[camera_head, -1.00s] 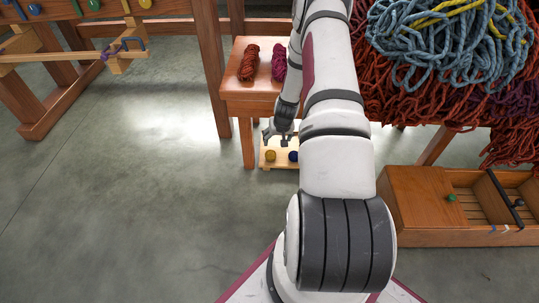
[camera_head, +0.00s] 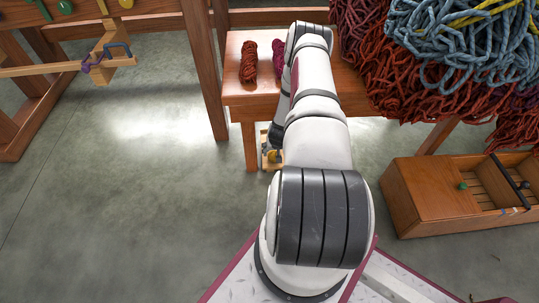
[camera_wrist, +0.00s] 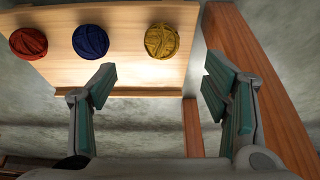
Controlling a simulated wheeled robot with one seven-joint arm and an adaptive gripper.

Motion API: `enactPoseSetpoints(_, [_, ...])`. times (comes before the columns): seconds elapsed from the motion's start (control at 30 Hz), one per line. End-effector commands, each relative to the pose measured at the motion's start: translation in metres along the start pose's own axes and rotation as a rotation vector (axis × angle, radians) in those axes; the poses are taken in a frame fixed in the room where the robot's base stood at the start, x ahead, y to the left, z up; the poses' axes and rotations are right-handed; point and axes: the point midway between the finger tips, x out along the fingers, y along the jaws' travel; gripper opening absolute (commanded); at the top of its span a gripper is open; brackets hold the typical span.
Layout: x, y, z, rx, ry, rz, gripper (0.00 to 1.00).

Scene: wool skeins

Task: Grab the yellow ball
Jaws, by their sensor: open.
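The yellow ball (camera_wrist: 161,41) of yarn sits on a light wooden board (camera_wrist: 130,77), at the right end of a row, in the wrist view. In the head view the yellow ball (camera_head: 274,156) shows small, partly covered by my arm. My gripper (camera_wrist: 158,85) is open and empty, its two fingers spread wide with the yellow ball between and beyond them. The ball touches neither finger. In the head view my gripper (camera_head: 272,140) is mostly hidden behind my arm.
A blue ball (camera_wrist: 90,40) and a red ball (camera_wrist: 28,44) sit left of the yellow one. A wooden leg or rail (camera_wrist: 262,75) runs close by the right finger. A small table (camera_head: 240,96) with dark red skeins stands above the board. Open floor (camera_head: 130,190) lies to the left.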

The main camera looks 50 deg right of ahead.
Motion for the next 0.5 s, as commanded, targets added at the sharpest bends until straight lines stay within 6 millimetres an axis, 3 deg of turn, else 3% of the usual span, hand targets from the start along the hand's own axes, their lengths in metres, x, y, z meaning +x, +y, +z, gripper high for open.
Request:
enactPoseSetpoints(0.23, [0.051,0.000,0.002,0.001,0.000,-0.001,0.69])
enactPoseSetpoints(0.5, [0.074,-0.001,0.001,0.000,-0.001,-0.001,0.69])
